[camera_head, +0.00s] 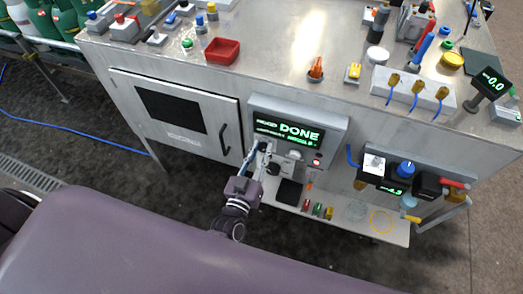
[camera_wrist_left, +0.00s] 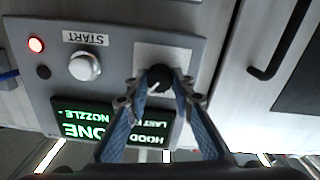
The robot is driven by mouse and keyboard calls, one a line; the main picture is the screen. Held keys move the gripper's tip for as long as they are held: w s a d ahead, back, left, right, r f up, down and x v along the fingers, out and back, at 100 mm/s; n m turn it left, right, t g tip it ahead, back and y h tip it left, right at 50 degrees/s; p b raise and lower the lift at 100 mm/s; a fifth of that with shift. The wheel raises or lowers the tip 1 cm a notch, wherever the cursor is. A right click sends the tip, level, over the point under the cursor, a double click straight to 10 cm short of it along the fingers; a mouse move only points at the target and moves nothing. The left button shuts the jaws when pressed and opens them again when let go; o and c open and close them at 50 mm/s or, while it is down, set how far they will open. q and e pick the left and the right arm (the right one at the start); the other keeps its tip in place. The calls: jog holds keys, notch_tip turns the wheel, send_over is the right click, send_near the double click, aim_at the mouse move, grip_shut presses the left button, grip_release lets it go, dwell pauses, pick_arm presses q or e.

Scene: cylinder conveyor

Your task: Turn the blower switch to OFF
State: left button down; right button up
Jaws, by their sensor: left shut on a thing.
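The blower switch appears to be the black rotary knob (camera_wrist_left: 159,76) with a white mark, on a pale plate of the grey control panel (camera_wrist_left: 118,54). My left gripper (camera_wrist_left: 161,92) is shut on this knob, one blue finger on each side. In the head view my left gripper (camera_head: 260,151) reaches the lower left of the panel (camera_head: 340,128) and hides the knob. The green display (camera_head: 290,131) reads DONE. The knob's label cannot be read.
A silver START button (camera_wrist_left: 84,66) and a lit red lamp (camera_wrist_left: 36,44) sit beside the knob. A cabinet door with a black handle (camera_head: 224,139) is left of the panel. A low shelf (camera_head: 345,222) with small items lies below.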

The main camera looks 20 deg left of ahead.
pick_arm(q)
jog(key=n, duration=0.3)
jog(key=shift+f+n, duration=0.1)
jog(key=shift+n, duration=0.2)
jog(key=n+b, duration=0.1)
jog(key=n, duration=0.1)
jog(key=shift+n, duration=0.4)
jog(key=n+b, duration=0.2)
jog(key=n, duration=0.3)
jog(key=shift+a+f+n, duration=0.1)
jog(key=shift+n, duration=1.2)
jog(key=c, duration=1.7)
grip_release()
jog(key=shift+o, duration=0.2)
